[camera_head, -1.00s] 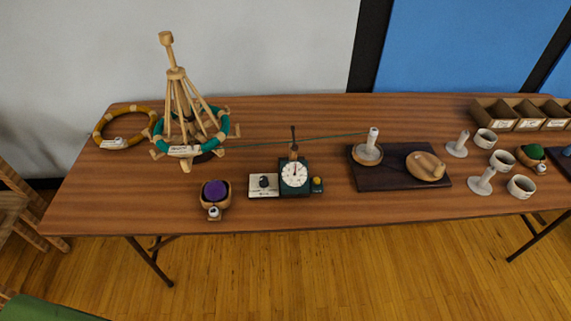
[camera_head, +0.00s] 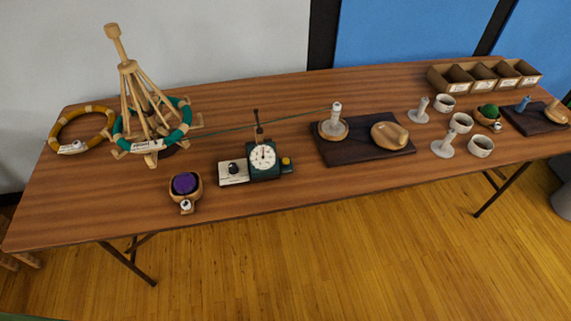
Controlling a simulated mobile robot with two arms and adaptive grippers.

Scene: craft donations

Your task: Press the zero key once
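A dark green counter (camera_head: 263,161) with a round white dial stands near the front middle of the table. A small yellow key (camera_head: 286,161) sits on a low block at its right side; I cannot read a label on it. A pale plate with a black knob (camera_head: 233,171) adjoins its left side. A green yarn strand runs from the wooden yarn winder past the counter's top post to a spindle on the dark mat. Neither of my grippers is in view.
The wooden winder (camera_head: 131,79) stands tall at the left. A bowl with a purple ball (camera_head: 185,185) sits left of the counter. A dark mat (camera_head: 338,154), white cups (camera_head: 481,147) and a compartment box (camera_head: 484,76) are to the right. The table's front strip is clear.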

